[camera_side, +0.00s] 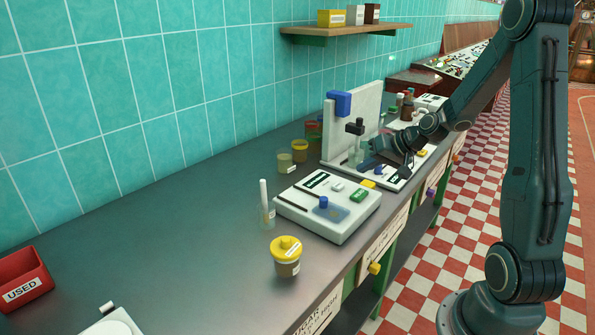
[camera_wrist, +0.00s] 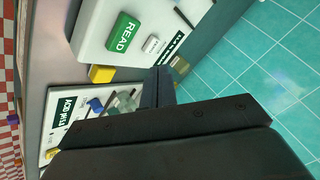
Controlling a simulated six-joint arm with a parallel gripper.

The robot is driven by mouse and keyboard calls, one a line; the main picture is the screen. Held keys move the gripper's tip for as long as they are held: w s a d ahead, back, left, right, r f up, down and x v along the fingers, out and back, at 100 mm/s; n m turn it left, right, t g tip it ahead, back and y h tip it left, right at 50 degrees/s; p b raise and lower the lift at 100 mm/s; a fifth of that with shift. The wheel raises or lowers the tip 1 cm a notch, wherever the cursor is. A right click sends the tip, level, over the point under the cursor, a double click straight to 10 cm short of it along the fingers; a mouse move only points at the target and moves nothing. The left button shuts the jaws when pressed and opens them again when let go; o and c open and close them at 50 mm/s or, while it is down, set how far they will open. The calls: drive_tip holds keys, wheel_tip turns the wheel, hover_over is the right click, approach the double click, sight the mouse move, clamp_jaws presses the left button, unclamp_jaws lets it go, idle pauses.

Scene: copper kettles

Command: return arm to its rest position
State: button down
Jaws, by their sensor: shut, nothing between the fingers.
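My gripper (camera_side: 374,144) is shut and empty. In the side view it hangs in front of a white upright stand (camera_side: 343,142) with blue and black knobs, above a low white device at its foot. In the wrist view, the closed fingers (camera_wrist: 158,84) point at the gap between a white device with a green READ button (camera_wrist: 122,33) and a panel labelled ACID (camera_wrist: 68,108). The dark gripper body hides the lower part of that view. My arm reaches in from the right side of the counter.
A white box device (camera_side: 330,212) with blue and green buttons sits on the grey counter (camera_side: 170,245). A yellow-lidded jar (camera_side: 287,262), a vial with a white stick (camera_side: 265,210) and a red USED bin (camera_side: 22,280) stand nearer. A shelf (camera_side: 350,30) hangs on the tiled wall.

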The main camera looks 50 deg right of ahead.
idle(0.4)
drive_tip(key=s+a+r+n+g, duration=0.1)
drive_tip(key=s+a+r+n, duration=0.2)
drive_tip(key=a, duration=0.4)
drive_tip(key=s+a+r+n+g, duration=0.2)
drive_tip(key=a+r, duration=0.4)
drive_tip(key=a, duration=0.2)
drive_tip(key=s+a+r+n, duration=0.1)
drive_tip(key=s+a+r, duration=0.1)
drive_tip(key=s, duration=0.5)
drive_tip(key=s+a+r+n+h, duration=0.1)
drive_tip(key=s+a+r, duration=0.1)
drive_tip(key=s+a, duration=0.3)
drive_tip(key=shift+s+a+r+n+g, duration=0.15)
drive_tip(key=shift+s+a+n+g, duration=0.2)
drive_tip(key=shift+s, duration=1.05)
drive_tip(key=shift+d, duration=0.1)
